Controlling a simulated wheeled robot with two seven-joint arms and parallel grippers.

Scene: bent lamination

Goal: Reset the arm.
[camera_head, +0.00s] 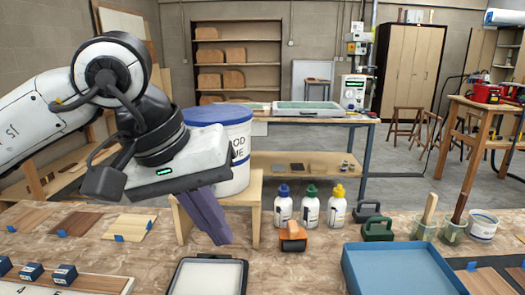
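My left arm comes in from the left, and its gripper (219,238) hangs over the table, tilted down to the right. Its two dark purple fingers lie close together, look shut, and hold nothing that I can see. They are in front of a small wooden stand with a white, blue-lidded bucket (236,150). The fingertips are above a black-framed tray with a pale inside (208,276). My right arm and gripper are not in view.
A blue tray (400,270) lies at the front right. Wood sample pieces (76,223) lie at the left.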

